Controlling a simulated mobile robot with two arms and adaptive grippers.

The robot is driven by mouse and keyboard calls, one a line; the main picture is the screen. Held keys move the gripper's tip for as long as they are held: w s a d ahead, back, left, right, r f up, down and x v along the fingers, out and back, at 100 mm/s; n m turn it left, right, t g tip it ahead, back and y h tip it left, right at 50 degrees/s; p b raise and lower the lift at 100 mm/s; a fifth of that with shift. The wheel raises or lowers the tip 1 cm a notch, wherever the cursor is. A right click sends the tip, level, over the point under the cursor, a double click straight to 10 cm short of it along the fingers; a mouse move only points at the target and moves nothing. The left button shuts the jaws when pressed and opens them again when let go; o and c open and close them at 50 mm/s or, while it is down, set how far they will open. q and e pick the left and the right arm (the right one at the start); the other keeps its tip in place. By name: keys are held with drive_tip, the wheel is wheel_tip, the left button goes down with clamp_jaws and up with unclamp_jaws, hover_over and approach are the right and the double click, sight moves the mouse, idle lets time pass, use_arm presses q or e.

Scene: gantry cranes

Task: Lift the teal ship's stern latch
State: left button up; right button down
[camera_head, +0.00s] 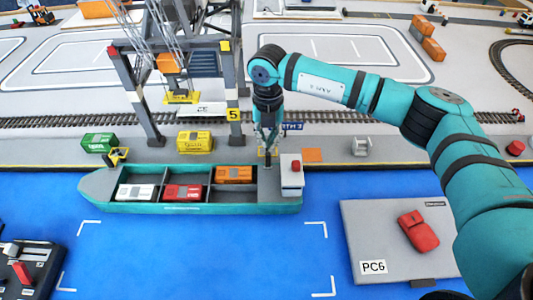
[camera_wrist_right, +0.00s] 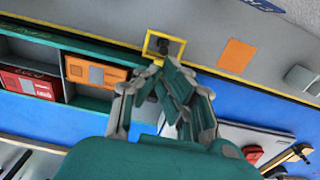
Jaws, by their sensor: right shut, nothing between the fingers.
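The teal ship (camera_head: 190,208) lies along the quay with its pointed bow to the left and its white stern block (camera_head: 291,175) at the right. In the right wrist view, a yellow square frame (camera_wrist_right: 150,40) sits around a dark post at the quay edge, beside the stern; it appears to be the stern latch. My right gripper (camera_head: 266,145) points down at the stern's quay side. In the right wrist view, its shut, empty fingers (camera_wrist_right: 168,75) are just below the yellow frame. The fingers hide part of the latch area; contact cannot be told. My left gripper is not in view.
The ship carries white, red and orange containers (camera_head: 235,174). A similar yellow latch (camera_head: 118,156) is at the bow. The gantry crane (camera_head: 233,75) stands left of my right arm. Green and yellow containers (camera_head: 195,142) stand on the quay. A grey PC6 plate (camera_head: 372,235) is at right; blue water is clear in front.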

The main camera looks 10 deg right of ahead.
drive_tip(key=shift+s, duration=0.1)
idle(0.4)
drive_tip(key=shift+s+a+p, duration=0.25)
drive_tip(key=shift+s+p, duration=0.15)
drive_tip(key=shift+s, duration=0.85)
drive_tip(key=shift+s+a+f+b, duration=0.2)
drive_tip(key=shift+s+f+b, duration=0.1)
drive_tip(key=shift+s+f, duration=0.5)
drive_tip(key=shift+s+a+f+b, duration=0.25)
drive_tip(key=shift+s+f, duration=0.25)
drive_tip(key=shift+s, duration=0.45)
drive_tip(key=s+r+p, duration=0.3)
drive_tip(key=r+p, duration=0.3)
drive_tip(key=r, duration=0.4)
drive_tip(key=shift+a, duration=0.2)
